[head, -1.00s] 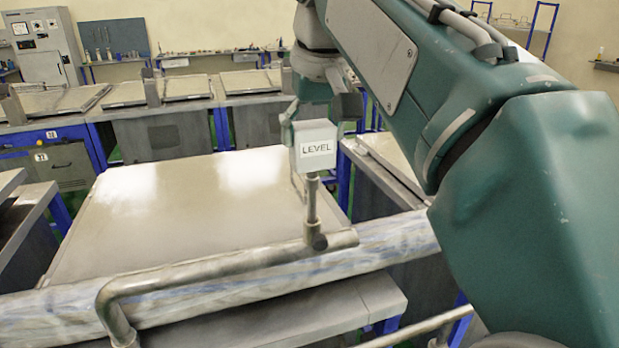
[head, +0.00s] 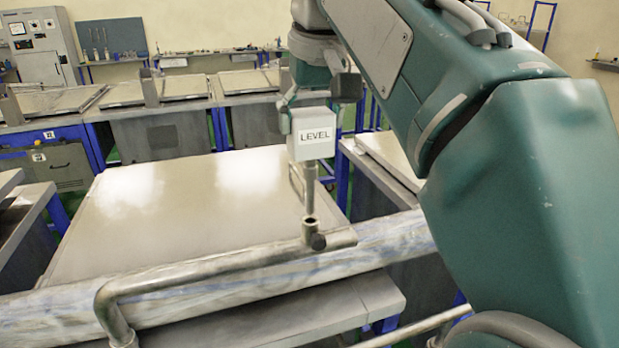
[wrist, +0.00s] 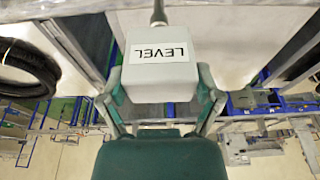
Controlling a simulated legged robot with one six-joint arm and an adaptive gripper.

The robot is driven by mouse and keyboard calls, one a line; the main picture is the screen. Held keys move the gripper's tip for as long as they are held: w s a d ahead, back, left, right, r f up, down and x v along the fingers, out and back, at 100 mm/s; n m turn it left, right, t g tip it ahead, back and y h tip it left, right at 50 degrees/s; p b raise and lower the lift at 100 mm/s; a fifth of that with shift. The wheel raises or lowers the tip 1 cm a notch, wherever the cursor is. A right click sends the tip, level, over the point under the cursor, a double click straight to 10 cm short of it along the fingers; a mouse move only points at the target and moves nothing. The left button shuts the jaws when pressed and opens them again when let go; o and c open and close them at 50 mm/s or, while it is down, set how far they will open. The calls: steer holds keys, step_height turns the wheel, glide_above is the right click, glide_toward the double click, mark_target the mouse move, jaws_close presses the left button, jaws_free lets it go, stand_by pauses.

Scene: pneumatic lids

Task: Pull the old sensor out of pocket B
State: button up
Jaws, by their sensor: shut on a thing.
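The sensor, a pale grey box labelled LEVEL (head: 314,134) with a thin metal stem (head: 310,190) below it, hangs upright over the pipe. My gripper (wrist: 160,85) is shut on the box, one finger on each side in the wrist view. In the head view, part of the gripper is hidden behind the box. The pocket (head: 312,228) is a short upright socket near the right end of the bent pipe, with its dark mouth showing. The stem's lower tip is just above that mouth, seemingly clear of it. No letter B is legible.
The bent metal pipe (head: 220,265) runs along the front of a large flat lid (head: 160,215). A thick, streaked pale roll or beam (head: 60,305) lies behind the pipe. Other lidded units stand at the back. A black coiled hose (wrist: 28,68) shows in the wrist view.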

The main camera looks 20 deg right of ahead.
steer(key=shift+w+v, duration=0.2)
steer(key=shift+v, duration=0.6)
steer(key=shift+w+v, duration=0.2)
steer(key=shift+v, duration=0.6)
steer(key=shift+w+v, duration=0.2)
steer(key=shift+v, duration=0.65)
steer(key=shift+r, duration=0.1)
steer(key=shift+s, duration=0.1)
